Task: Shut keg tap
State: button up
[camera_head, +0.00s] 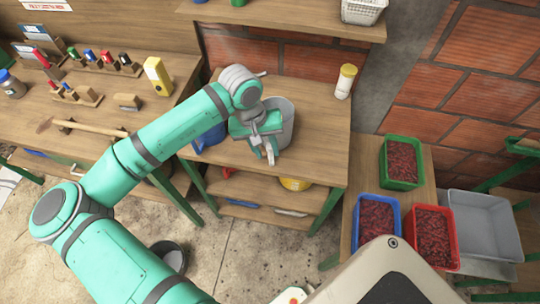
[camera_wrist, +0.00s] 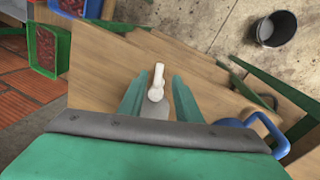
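A grey metal keg (camera_head: 288,118) stands on the right wooden bench, partly hidden by my gripper (camera_head: 267,153). In the wrist view, a white tap handle (camera_wrist: 157,80) shows between the two green fingers of my gripper (camera_wrist: 158,88). The fingers are apart, with visible gaps on both sides of the handle. A grey strip of the keg (camera_wrist: 155,110) shows below the handle; the rest is hidden by my gripper. I cannot tell how far the tap is turned.
A blue jug (camera_wrist: 248,132) stands close beside the gripper, and also shows in the head view (camera_head: 211,139). A white yellow-lidded container (camera_head: 345,82) stands at the bench's back right. Green, blue and red crates of red fruit (camera_head: 432,234) stand at right. Bare bench lies right of the keg.

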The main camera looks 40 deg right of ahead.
aim_at(271, 160)
jog(key=f, duration=0.3)
jog(key=shift+s+d+f, duration=0.15)
jog(key=shift+d+f, duration=0.1)
jog(key=shift+f, duration=0.1)
jog(key=shift+s+d+f, duration=0.15)
jog(key=shift+f, duration=0.4)
grip_shut()
